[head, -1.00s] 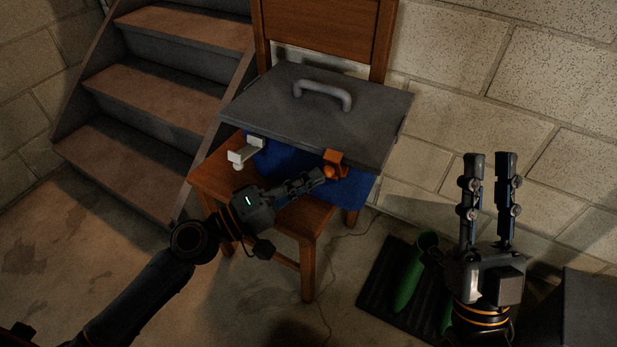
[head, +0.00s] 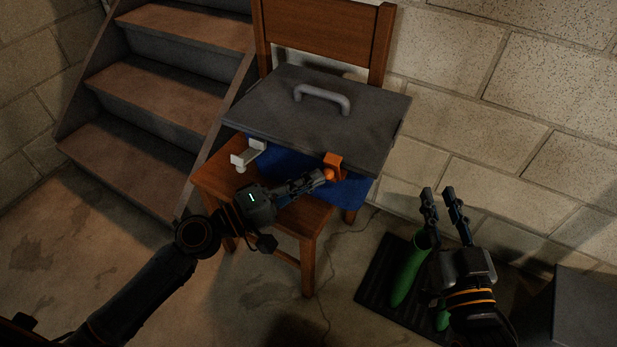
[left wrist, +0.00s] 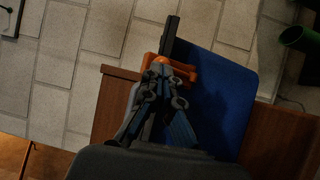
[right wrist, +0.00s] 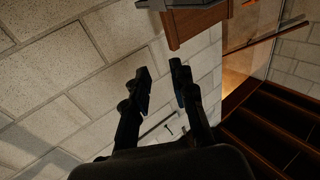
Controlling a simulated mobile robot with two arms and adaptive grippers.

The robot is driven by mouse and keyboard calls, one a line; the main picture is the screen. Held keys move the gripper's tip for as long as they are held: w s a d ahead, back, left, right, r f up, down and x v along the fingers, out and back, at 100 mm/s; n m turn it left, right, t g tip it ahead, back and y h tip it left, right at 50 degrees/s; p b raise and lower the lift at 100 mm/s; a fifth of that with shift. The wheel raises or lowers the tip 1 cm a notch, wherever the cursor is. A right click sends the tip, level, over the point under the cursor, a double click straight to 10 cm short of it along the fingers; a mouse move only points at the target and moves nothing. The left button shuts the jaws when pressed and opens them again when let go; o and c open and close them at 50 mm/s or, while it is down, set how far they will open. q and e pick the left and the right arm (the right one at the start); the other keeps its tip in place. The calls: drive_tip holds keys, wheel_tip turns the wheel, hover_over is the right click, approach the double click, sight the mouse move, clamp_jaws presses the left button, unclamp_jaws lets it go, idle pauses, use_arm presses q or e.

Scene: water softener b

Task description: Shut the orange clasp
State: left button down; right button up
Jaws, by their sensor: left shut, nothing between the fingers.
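The orange clasp (head: 334,161) sticks out from the front right of a blue box (head: 350,188) with a grey lid (head: 270,105), which stands on a wooden chair. The clasp also shows in the left wrist view (left wrist: 184,71). My left gripper (head: 324,177) is shut and empty. Its fingertips are right at the clasp's lower end and partly cover it; I cannot tell whether they touch it. A second, white clasp (head: 246,155) sticks out at the box's front left. My right gripper (head: 440,190) is open and empty, well right of the chair.
The wooden chair (head: 312,250) stands against a block wall (head: 480,110). Stairs (head: 150,90) rise at the left. A dark grey box (head: 590,310) is at the lower right.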

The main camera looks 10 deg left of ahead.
drive_tip(key=s+d+f+g+h+p, duration=0.2)
drive_tip(key=s+d+f+g+p, duration=0.15)
drive_tip(key=s+f+g, duration=0.45)
drive_tip(key=s+d+f+g+h+p, duration=0.2)
drive_tip(key=s+d+f+g+p, duration=0.15)
drive_tip(key=s+f+g, duration=0.45)
use_arm(q)
drive_tip(key=shift+w+d+r+n+g+y+p, duration=0.15)
drive_tip(key=shift+w+r+n+g+y+p, duration=0.35)
drive_tip(key=shift+p, duration=0.65)
drive_tip(key=shift+w+d+r+n+g+y+p, duration=0.15)
drive_tip(key=shift+w+r+n+g+y+p, duration=0.3)
drive_tip(key=shift+p, duration=0.65)
use_arm(e)
drive_tip(key=s+x, duration=0.3)
drive_tip(key=x, duration=1.1)
drive_tip(key=shift+d+f+m, duration=0.15)
drive_tip(key=shift+f+m, duration=0.2)
drive_tip(key=shift+m, duration=0.05)
use_arm(q)
drive_tip(key=shift+r, duration=0.2)
